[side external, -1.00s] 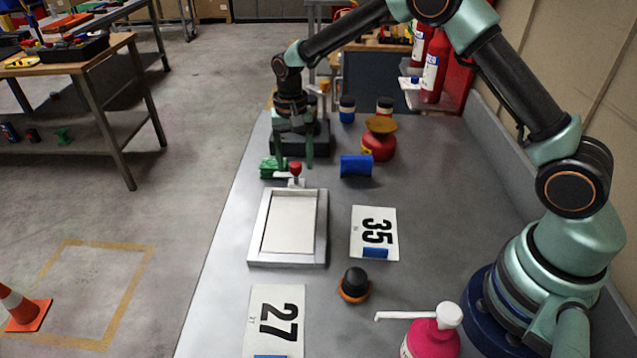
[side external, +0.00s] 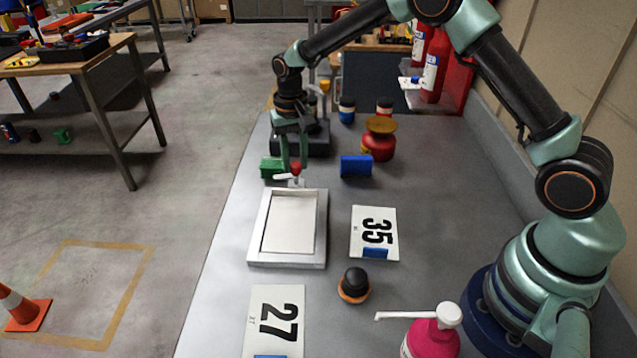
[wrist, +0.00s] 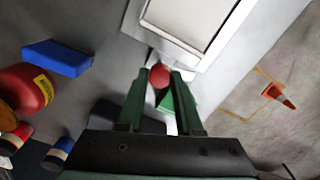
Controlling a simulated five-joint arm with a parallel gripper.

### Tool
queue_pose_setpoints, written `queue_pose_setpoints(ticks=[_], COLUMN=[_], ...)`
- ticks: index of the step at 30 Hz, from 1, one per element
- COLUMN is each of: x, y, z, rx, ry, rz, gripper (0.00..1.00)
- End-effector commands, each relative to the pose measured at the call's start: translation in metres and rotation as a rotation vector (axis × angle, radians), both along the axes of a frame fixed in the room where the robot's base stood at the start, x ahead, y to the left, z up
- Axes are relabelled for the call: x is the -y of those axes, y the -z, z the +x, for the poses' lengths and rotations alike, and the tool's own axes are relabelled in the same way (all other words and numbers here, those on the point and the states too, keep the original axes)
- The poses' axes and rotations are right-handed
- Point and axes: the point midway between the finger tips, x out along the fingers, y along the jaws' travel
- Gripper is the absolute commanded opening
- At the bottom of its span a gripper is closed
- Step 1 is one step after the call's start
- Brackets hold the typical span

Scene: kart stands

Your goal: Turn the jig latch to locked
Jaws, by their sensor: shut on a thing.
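The jig (side external: 321,232) is a light grey frame with a white panel, flat on the bench; it also shows at the top of the wrist view (wrist: 208,52). Its latch (side external: 287,178) sits at the far edge, a pale lever with a red knob (wrist: 160,75). My gripper (side external: 294,166) points down over the latch, and its green fingers are shut on the red knob. In the wrist view my gripper (wrist: 161,80) has a finger on each side of the knob. The fingers partly hide the latch, and I cannot tell its exact angle.
A green block (side external: 269,167) lies just left of my gripper, and a blue block (side external: 356,166) to its right. A red container (side external: 379,145) stands behind. Number plates 35 (side external: 362,244) and 27 (side external: 258,300), a black-and-orange knob (side external: 354,283) and a pink pump bottle (side external: 432,338) are nearer.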

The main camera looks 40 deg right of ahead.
Motion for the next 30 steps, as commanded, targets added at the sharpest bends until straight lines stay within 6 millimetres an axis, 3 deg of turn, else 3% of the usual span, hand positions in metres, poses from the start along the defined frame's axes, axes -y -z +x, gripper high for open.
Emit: queue_pose_setpoints(ticks=[30], x=[-0.0046], y=[-0.0016], z=[0.0012], rx=[0.036], ry=[-0.967], rz=[0.001], gripper=[0.0])
